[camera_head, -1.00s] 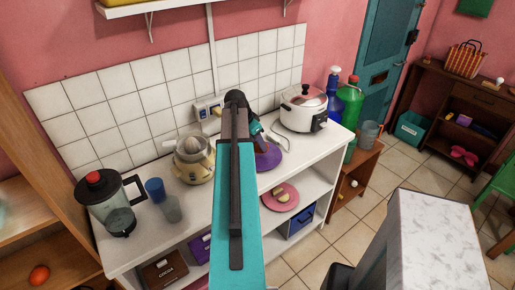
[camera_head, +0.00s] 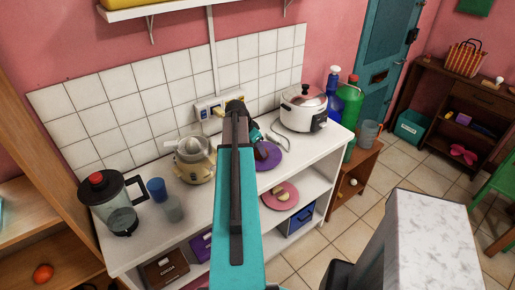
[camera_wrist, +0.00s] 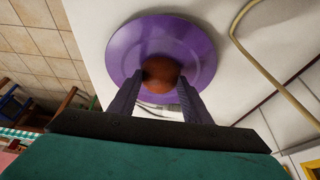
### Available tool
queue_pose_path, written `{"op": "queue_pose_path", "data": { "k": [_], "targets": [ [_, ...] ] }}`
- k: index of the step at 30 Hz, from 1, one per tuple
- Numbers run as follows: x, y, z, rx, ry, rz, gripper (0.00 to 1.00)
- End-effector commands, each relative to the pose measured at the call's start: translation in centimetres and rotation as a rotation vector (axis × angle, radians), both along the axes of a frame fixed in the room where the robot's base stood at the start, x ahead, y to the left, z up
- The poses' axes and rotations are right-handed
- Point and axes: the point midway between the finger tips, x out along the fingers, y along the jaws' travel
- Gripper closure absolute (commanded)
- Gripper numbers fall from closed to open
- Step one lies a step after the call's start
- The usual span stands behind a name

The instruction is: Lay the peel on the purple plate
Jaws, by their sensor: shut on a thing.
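The purple plate (camera_head: 275,163) lies on the white counter beside the rice cooker, partly hidden by my arm in the head view. It also shows in the wrist view (camera_wrist: 203,45), flat and face up. My gripper (camera_wrist: 159,84) is over the plate's near side, shut on a rounded orange-brown piece, seemingly the peel (camera_wrist: 161,69). The peel shows against the plate's middle; I cannot tell whether it touches the plate. In the head view the peel is a small brown shape (camera_head: 264,151) at my gripper's end.
A white rice cooker (camera_head: 302,108) stands right of the plate, with a cable near it. A juicer (camera_head: 194,160), cups and a blender (camera_head: 112,203) stand to the left. A pink plate (camera_head: 279,196) with pale pieces is on the shelf below.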

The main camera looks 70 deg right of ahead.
Motion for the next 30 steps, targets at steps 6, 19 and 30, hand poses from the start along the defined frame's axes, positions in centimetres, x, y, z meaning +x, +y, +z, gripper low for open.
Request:
{"op": "queue_pose_path", "data": {
  "k": [6,19,30],
  "targets": [
    [-0.1,0.0,0.0,0.000,0.000,-0.001,0.39],
    [0.0,0.0,0.2,0.000,0.000,-0.001,0.37],
    [0.5,0.9,2.4,-0.001,-0.001,-0.001,0.37]
  ]
}}
